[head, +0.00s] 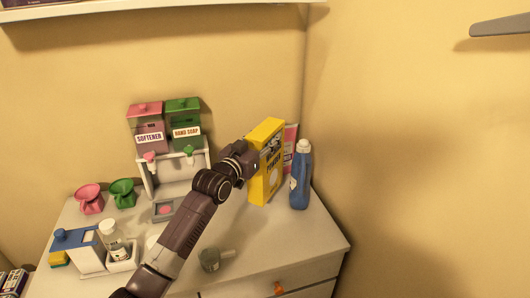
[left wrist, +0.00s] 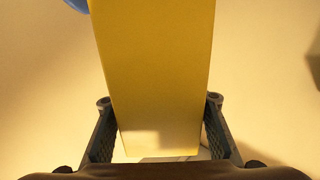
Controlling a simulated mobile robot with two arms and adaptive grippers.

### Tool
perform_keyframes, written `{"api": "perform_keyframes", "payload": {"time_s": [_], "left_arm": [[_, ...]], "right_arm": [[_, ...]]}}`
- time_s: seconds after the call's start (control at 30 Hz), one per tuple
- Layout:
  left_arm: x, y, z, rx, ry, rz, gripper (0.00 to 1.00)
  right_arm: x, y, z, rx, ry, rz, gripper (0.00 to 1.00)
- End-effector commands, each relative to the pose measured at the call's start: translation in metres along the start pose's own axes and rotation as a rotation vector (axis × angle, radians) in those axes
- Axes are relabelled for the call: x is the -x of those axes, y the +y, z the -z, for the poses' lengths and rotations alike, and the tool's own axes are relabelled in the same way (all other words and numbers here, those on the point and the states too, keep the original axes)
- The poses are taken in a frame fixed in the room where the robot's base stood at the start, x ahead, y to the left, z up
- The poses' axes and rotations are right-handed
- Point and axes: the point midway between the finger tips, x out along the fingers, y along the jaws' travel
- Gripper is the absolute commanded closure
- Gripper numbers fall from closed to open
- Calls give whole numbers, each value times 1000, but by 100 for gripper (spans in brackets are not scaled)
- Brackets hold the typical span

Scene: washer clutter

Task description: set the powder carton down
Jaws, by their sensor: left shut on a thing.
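The powder carton (head: 265,175) is a tall yellow box at the back right of the white cabinet top in the head view. It stands close to upright, and I cannot tell whether its base touches the top. My left gripper (head: 254,162) is at its left side, shut on it. In the left wrist view the carton (left wrist: 155,70) fills the middle, with a finger of the left gripper (left wrist: 160,120) on each side. The fingertips are partly hidden in the head view. My right gripper is not in view.
A blue bottle (head: 300,178) stands just right of the carton, and a pink-and-white pack (head: 290,142) is behind it. Softener (head: 147,135) and hand soap (head: 184,131) dispensers stand to the left. A grey cup (head: 210,260) is near the front. The front right of the cabinet top (head: 290,237) is clear.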

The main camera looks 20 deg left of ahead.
Motion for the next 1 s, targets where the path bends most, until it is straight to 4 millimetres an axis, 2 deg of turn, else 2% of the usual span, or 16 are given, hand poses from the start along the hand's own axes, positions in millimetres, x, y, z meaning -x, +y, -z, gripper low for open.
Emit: {"api": "perform_keyframes", "payload": {"time_s": [0.27,0.6,0.83,0.87,1.0], "left_arm": [[0,0,-17,-2,13,0,100],[-1,0,-56,-1,13,0,100],[-1,0,-58,-1,14,0,100],[0,0,-65,-1,1,0,58],[0,0,-65,-1,1,0,42]], "right_arm": [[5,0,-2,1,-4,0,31],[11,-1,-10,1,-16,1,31],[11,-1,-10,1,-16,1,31],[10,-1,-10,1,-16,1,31],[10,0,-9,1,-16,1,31]]}}
